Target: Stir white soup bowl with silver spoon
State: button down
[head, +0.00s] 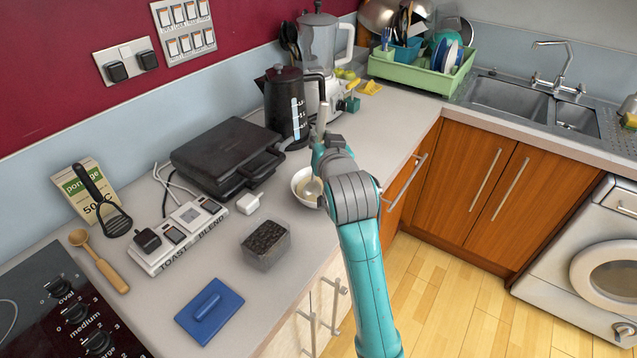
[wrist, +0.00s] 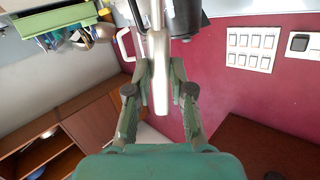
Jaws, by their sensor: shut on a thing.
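The white soup bowl (head: 298,178) stands on the worktop near its front edge, with something pale yellowish inside. My arm hides its right side. My gripper (head: 321,142) is above the bowl and shut on the silver spoon (head: 313,188). The spoon's handle sticks up above the gripper, and its round end appears at the bowl's inside right; I cannot tell how deep it sits. In the wrist view the handle (wrist: 160,92) runs between the two fingers of my gripper (wrist: 160,68). The bowl does not show in the wrist view.
A black kettle (head: 286,105) and blender (head: 320,50) stand behind the bowl. A black grill (head: 225,155), white plug (head: 250,202) and dark sponge-like block (head: 266,240) lie to the left. A green dish rack (head: 410,72) is at the back, beside the sink (head: 510,98).

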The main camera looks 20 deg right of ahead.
jog(key=shift+s, duration=0.25)
notch_tip(320, 180, up, 8)
jog(key=w+d, duration=0.1)
jog(key=d, duration=0.1)
jog(key=shift+w+d, duration=0.15)
jog(key=shift+w, duration=0.2)
dwell(1.0)
jog(key=shift+f, duration=0.1)
dwell(0.7)
